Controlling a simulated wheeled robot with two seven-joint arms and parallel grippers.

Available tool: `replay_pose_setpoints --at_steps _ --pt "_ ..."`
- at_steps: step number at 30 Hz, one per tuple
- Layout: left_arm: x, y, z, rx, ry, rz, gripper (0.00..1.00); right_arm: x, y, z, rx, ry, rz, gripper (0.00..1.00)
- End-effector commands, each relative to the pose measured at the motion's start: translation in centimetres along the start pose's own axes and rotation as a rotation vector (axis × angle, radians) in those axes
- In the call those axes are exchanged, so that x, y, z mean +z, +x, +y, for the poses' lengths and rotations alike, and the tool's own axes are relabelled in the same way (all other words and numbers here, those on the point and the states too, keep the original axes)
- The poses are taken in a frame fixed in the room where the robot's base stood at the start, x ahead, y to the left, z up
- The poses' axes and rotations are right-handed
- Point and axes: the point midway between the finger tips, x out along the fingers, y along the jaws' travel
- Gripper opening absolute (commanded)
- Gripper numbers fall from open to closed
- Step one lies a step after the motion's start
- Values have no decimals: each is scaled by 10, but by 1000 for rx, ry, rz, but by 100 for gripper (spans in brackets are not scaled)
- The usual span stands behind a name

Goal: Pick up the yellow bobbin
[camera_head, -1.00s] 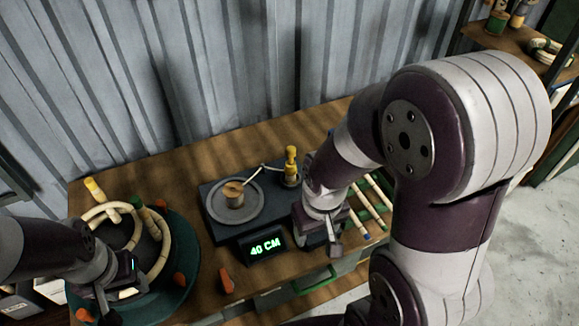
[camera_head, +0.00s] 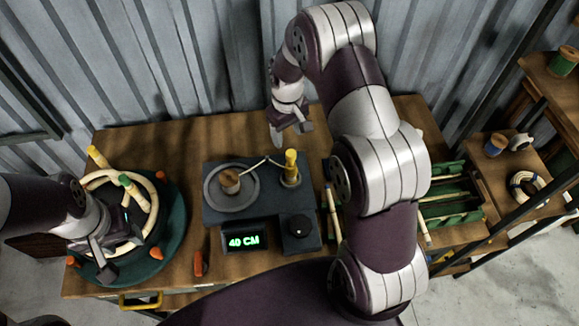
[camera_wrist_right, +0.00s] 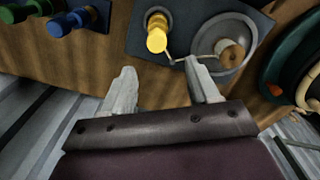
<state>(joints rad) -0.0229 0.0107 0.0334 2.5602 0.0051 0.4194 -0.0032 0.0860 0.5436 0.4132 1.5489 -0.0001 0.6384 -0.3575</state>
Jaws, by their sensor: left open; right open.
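The yellow bobbin (camera_head: 290,165) stands upright on the dark winding device, to the right of its round grey plate (camera_head: 232,187). In the right wrist view the yellow bobbin (camera_wrist_right: 157,36) is just beyond the fingertips, roughly between their lines. My left gripper (camera_head: 118,248) is open above the green round stand.
The green round stand (camera_head: 174,240) holds pale rattan rings and orange clamps at the left. A display (camera_head: 244,238) reads 40 CM beside a black knob (camera_head: 298,227). My right arm hides part of the table.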

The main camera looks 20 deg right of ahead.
Motion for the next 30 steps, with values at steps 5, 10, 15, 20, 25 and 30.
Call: replay_pose_setpoints --at_steps 5,10,15,20,25,30 --pt "-2 -13 0 0 0 0 49 1 29 0 0 2 -1 60" --pt "-4 -32 0 0 0 0 49 8 48 -2 -2 3 -4 60" --pt "-5 -42 0 0 0 1 49 11 80 -2 0 3 0 60" --pt "-5 -41 0 0 0 0 49 10 88 -2 1 3 4 60" --pt "-5 -41 0 0 0 0 49 10 88 -2 1 3 3 37" --pt "-5 -41 0 0 0 0 49 10 88 -2 1 3 3 0"
